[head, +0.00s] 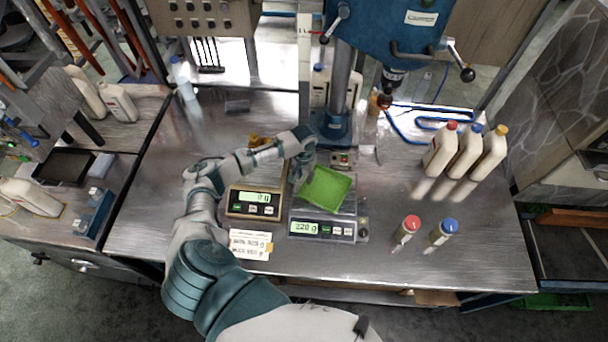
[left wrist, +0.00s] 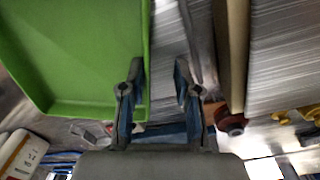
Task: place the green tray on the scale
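The green tray (head: 328,188) sits on the right-hand scale (head: 322,228), whose display appears to read 220 g. It lies slightly turned on the scale. My left gripper (head: 301,172) is at the tray's left edge. In the left wrist view, the tray (left wrist: 85,50) fills the upper left, and the fingers of my left gripper (left wrist: 158,85) stand apart. The tray's rim shows between the fingertips, closer to the left one; I cannot tell whether it touches. My right gripper is not in view.
A second scale (head: 254,203), reading about zero, stands to the left with a label card (head: 250,244) in front. The blue drill-press-like machine (head: 335,125) stands behind. Two small capped bottles (head: 408,231) and three larger ones (head: 466,150) stand right. The table's right front is clear.

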